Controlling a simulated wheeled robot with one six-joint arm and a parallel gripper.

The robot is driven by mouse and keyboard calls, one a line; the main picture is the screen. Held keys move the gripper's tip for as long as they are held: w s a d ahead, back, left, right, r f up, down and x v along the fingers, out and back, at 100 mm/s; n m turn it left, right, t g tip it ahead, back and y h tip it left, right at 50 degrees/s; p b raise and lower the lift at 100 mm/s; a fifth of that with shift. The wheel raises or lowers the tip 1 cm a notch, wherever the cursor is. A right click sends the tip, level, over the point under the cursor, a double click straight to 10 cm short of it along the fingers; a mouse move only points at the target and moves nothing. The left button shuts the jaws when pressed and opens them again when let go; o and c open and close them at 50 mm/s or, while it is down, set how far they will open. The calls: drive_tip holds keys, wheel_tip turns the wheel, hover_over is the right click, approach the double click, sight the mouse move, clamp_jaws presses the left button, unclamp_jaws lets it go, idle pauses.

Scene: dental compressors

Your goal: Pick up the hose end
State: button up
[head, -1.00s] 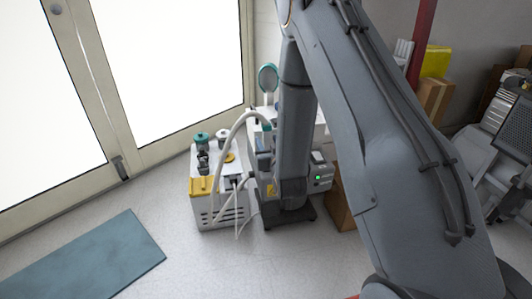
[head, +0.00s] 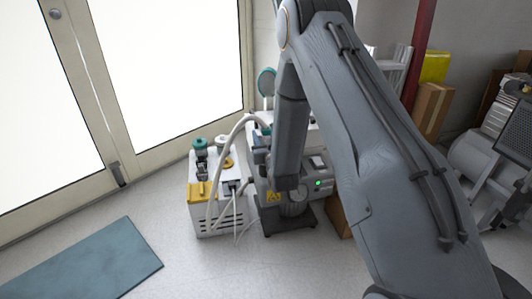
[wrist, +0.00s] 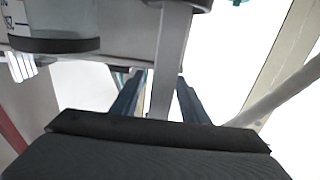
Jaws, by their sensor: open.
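A pale hose (head: 219,160) arcs up from the small white and yellow compressor unit (head: 203,193) and bends over toward the machine behind my arm in the head view. I cannot tell which part is its free end. In the wrist view my gripper (wrist: 160,98) is open, with its two dark blue fingers apart. A grey upright bar (wrist: 172,60) shows between and beyond the fingers; I cannot tell how far off it is. A pale tube (wrist: 280,97), perhaps the hose, runs slantwise right of the fingers, outside them. In the head view my arm hides most of the gripper.
A grey machine with a green light (head: 318,183) stands close behind my arm. Glazed doors (head: 122,172) are at the back left. A blue-grey mat (head: 90,262) lies on the floor at front left. Boxes (head: 432,108) stand at right. Floor before the compressor is clear.

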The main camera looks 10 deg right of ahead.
clamp_jaws()
drive_tip(key=shift+r, duration=0.15)
